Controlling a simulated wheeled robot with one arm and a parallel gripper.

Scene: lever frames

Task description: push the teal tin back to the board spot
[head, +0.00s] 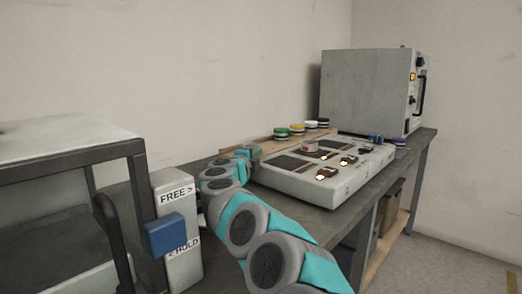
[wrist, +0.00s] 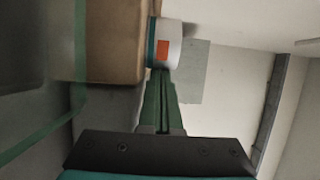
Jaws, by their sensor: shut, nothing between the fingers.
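In the wrist view, a white tin (wrist: 168,45) with a teal band and an orange label stands against a brown board (wrist: 112,40); the picture is turned on its side. My gripper (wrist: 160,74) is shut with nothing between its green fingers. Its tips point at the tin's side and are at or very near it; I cannot tell if they touch. In the head view, my arm reaches over the bench to the near end of the long wooden board (head: 232,149). I cannot make out the teal tin or the fingers clearly there.
Green (head: 282,132), yellow (head: 297,129) and white (head: 310,124) tins stand along the board. A sloped control panel (head: 320,175) with levers is right of my arm. A big grey cabinet (head: 365,90) stands behind. A FREE/HOLD post (head: 178,225) with a blue block is at front left.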

